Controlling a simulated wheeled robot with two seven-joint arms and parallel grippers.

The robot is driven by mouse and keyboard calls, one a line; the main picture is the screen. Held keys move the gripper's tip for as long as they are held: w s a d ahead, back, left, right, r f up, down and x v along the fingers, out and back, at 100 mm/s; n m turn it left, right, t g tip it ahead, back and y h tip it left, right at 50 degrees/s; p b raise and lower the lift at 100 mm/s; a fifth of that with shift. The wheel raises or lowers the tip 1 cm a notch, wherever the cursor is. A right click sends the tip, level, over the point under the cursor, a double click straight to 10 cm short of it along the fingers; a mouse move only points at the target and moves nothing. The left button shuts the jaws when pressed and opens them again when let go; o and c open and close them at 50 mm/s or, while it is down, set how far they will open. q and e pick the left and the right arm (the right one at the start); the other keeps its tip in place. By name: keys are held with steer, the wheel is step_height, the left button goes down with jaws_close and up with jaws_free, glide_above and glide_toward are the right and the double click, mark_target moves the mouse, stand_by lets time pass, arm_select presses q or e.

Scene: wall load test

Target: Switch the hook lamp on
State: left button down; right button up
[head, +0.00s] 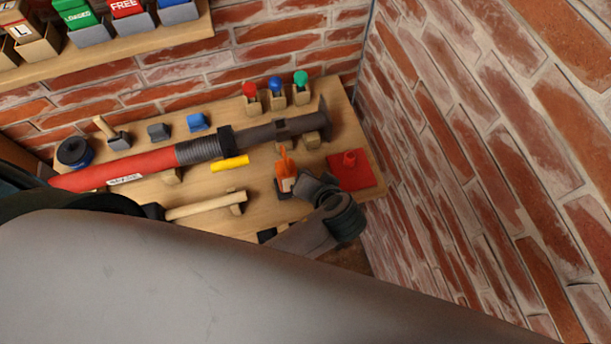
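No part is plainly recognisable as the hook lamp. An orange upright piece (286,166) stands in a dark holder near the right end of the wooden shelf board (245,228). A red square plate with a raised knob (350,172) lies to its right. A dark grey wrist and gripper part (318,188), which looks like my left one, is close beside the orange piece. Its fingers are small and partly hidden, so I cannot tell whether they are open or touch anything. My large grey arm link covers the bottom of the view. I see no right gripper.
A long red and grey tool (150,167) lies across the board. Red, blue and green knobs (276,86) stand in wooden holders behind it. A wooden-handled tool (205,205) and a yellow bar (230,163) lie nearer. A brick wall (480,150) rises close on the right.

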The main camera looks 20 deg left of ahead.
arm_select(q)
steer(key=shift+f, duration=0.45)
stand_by(0.6)
steer(key=shift+r+p, duration=0.45)
steer(key=shift+p, duration=0.35)
steer(key=shift+r, duration=3)
steer(key=shift+f, duration=0.1)
